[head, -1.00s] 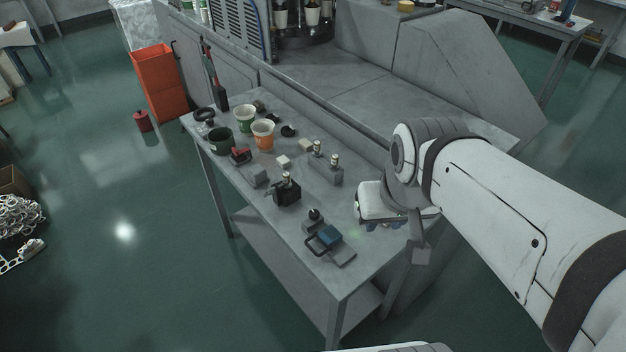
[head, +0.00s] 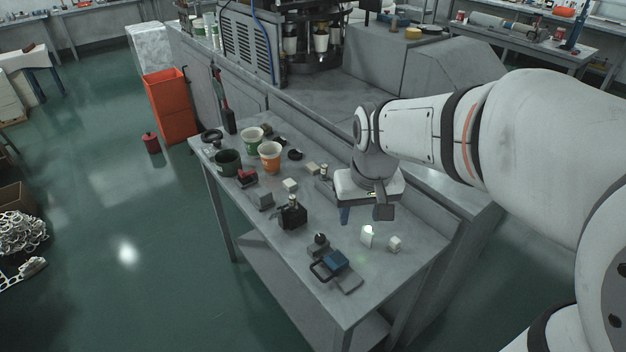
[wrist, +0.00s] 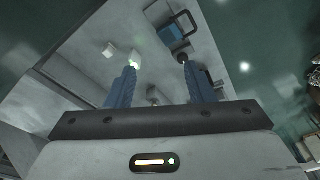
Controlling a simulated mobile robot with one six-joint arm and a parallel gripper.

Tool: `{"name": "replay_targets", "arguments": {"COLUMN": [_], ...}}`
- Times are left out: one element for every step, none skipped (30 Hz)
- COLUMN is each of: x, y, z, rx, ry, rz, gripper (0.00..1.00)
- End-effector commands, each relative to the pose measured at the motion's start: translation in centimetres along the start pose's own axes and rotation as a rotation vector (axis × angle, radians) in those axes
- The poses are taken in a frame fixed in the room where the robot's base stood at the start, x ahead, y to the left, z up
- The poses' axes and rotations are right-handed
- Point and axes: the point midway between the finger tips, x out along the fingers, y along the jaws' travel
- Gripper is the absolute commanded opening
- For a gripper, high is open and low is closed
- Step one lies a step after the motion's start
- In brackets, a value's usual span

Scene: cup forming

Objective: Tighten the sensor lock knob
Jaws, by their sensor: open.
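I cannot tell for certain which part is the sensor lock knob. A dark round knob (head: 320,239) sits on a small grey block near the front of the table; it also shows in the wrist view (wrist: 182,58), by the right fingertip. A metal-topped post (head: 325,171) stands left of my gripper, its surroundings partly hidden by the gripper. A small metal-tipped piece (wrist: 154,101) shows between the fingers in the wrist view. My gripper (head: 359,214) is open and empty, blue fingers pointing down above the table. It also shows in the wrist view (wrist: 158,66).
The grey table (head: 290,265) also holds a black block (head: 293,216), a blue block (head: 336,260) with a dark handle, two pale blocks (head: 367,238) (head: 394,244), and cups (head: 270,157) at the far end. A machine housing (head: 425,65) stands behind. The table's front right is clear.

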Motion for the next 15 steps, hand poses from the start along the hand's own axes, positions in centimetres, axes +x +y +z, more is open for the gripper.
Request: {"name": "replay_targets", "arguments": {"x": [1.9,2.7,3.9,4.8,5.7,6.9,7.9,8.8,9.9,10.7,11.4,12.3,12.8,13.3,13.8], "y": [-0.5,-0.9,-1.3,-1.6,-1.9,-2.4,-2.8,-3.1,-3.5,-3.8,-4.1,-4.4,-4.6,-4.8,-5.0], "z": [-1.4,-2.3,-3.4,-4.1,-4.9,-5.9,-6.5,-7.1,-7.9,-8.4,-8.8,-9.3,-9.6,-9.8,-10.1], "rx": [-0.015,-0.023,-0.033,-0.040,-0.048,-0.058,-0.064,-0.071,-0.080,-0.085,-0.090,-0.096,-0.099,-0.103,-0.106], "ry": [-0.025,-0.037,-0.053,-0.064,-0.075,-0.090,-0.100,-0.111,-0.123,-0.130,-0.138,-0.146,-0.152,-0.156,-0.160], "rz": [-0.003,-0.004,-0.005,-0.006,-0.007,-0.008,-0.009,-0.010,-0.010,-0.011,-0.011,-0.011,-0.011,-0.011,-0.012], "gripper": [0.49,0.49,0.49,0.49,0.49,0.49,0.49,0.49,0.49,0.49,0.49,0.49,0.49,0.49,0.49]}}
